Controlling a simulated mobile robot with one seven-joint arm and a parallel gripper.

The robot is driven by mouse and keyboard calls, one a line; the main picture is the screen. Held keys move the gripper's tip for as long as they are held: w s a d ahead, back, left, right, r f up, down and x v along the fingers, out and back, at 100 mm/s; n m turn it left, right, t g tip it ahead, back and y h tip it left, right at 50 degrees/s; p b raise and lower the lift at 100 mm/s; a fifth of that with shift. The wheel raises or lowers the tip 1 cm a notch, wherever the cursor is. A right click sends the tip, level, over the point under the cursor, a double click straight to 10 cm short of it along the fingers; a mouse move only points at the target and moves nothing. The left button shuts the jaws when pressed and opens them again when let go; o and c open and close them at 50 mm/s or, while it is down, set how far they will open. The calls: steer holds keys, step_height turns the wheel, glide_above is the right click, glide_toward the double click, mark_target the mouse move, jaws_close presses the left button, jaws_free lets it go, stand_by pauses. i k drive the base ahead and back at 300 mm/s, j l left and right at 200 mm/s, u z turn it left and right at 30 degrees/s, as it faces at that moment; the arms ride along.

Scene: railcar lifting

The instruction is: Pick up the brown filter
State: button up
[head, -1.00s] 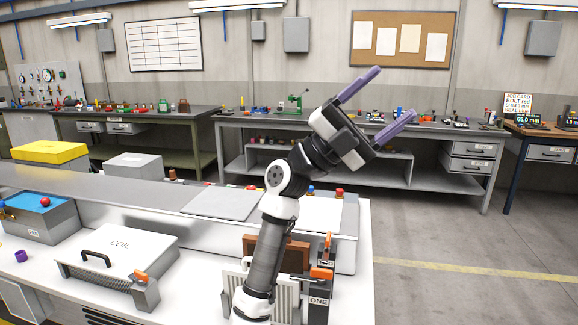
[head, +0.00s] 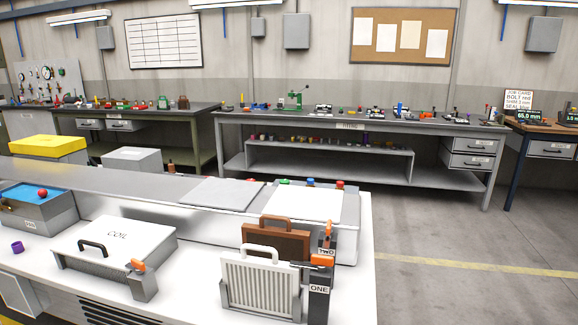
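The brown filter (head: 291,244) stands upright in the head view, right of centre on the white bench top, with a brown handle on its top edge. A white ribbed filter (head: 258,285) with a white handle stands in front of it and hides its lower part. A dark post labelled ONE (head: 319,297) with an orange lever stands at the right of the white filter. A post labelled TWO (head: 328,251) with an orange lever stands at the right of the brown filter. My gripper is out of view.
A box lid marked COIL (head: 117,237) with a black handle and an orange-topped latch (head: 140,279) lies to the left. A grey box with a blue top (head: 35,195) and a purple ring (head: 17,247) sit at far left. A raised ledge (head: 160,192) runs behind the filters.

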mark_target(290, 244)
steer(key=i+l+u, duration=0.1)
steer(key=l+u, duration=0.15)
steer(key=u, duration=0.25)
steer(key=i+l+u, duration=0.1)
steer(key=l+u, duration=0.15)
steer(key=u, duration=0.2)
steer(key=l+u, duration=0.4)
steer(key=l, duration=0.6)
steer(key=l+u, duration=0.1)
steer(key=l, duration=0.9)
steer(key=i+l, duration=0.45)
steer(key=l, duration=0.1)
